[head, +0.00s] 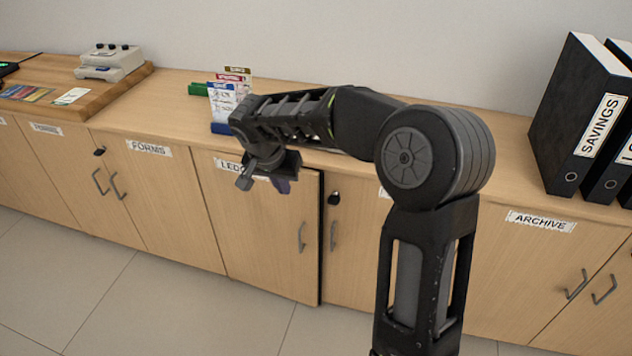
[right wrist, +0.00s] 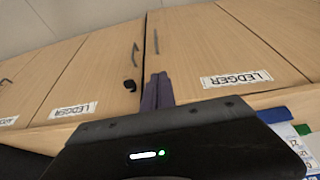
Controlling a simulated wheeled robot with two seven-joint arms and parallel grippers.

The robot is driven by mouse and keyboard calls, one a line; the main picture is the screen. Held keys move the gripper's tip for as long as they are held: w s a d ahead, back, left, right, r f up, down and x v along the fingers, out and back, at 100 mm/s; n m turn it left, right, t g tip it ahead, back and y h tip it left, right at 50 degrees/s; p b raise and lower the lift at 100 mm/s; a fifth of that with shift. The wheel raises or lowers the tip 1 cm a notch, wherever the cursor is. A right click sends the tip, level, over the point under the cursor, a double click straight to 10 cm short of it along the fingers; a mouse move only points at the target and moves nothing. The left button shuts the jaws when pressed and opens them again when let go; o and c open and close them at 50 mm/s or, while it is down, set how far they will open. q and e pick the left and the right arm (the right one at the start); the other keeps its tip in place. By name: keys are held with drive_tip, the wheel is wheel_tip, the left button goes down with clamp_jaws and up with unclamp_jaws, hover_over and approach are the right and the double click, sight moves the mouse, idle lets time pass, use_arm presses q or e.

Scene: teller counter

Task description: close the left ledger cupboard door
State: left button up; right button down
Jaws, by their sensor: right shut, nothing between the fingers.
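The left ledger cupboard door (head: 258,235) is pale wood with a grey bar handle (head: 302,237) near its right edge. It stands slightly ajar, with a dark gap along that edge. Its label is partly covered by my right gripper (head: 283,186), which is shut and empty in front of the door's upper part. In the right wrist view, the door (right wrist: 215,45) appears upside down with its LEDGER label. The shut fingers (right wrist: 157,88) show by its handle-side edge; whether they touch it I cannot tell. My left gripper is not in view.
The neighbouring ledger door (head: 350,240) has a black lock at its top corner and looks closed. The counter (head: 165,105) above holds a leaflet stand (head: 225,100) and black binders (head: 580,115). Tiled floor (head: 150,300) in front is clear.

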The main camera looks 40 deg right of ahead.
sight(299, 194)
drive_tip(key=shift+s+m, duration=0.35)
drive_tip(key=shift+m, duration=0.25)
drive_tip(key=shift+w+d+f+b, duration=0.1)
drive_tip(key=shift+w+d+f, duration=0.55)
drive_tip(key=shift+d+f, duration=0.7)
drive_tip(key=shift+w+d+f+b, duration=0.1)
drive_tip(key=shift+w+d+f, duration=0.7)
drive_tip(key=shift+f, duration=0.9)
drive_tip(key=shift+w+d+f+b, duration=0.1)
drive_tip(key=shift+w+d+f, duration=0.4)
drive_tip(key=shift+d+f, duration=0.9)
drive_tip(key=shift+a+f, duration=0.1)
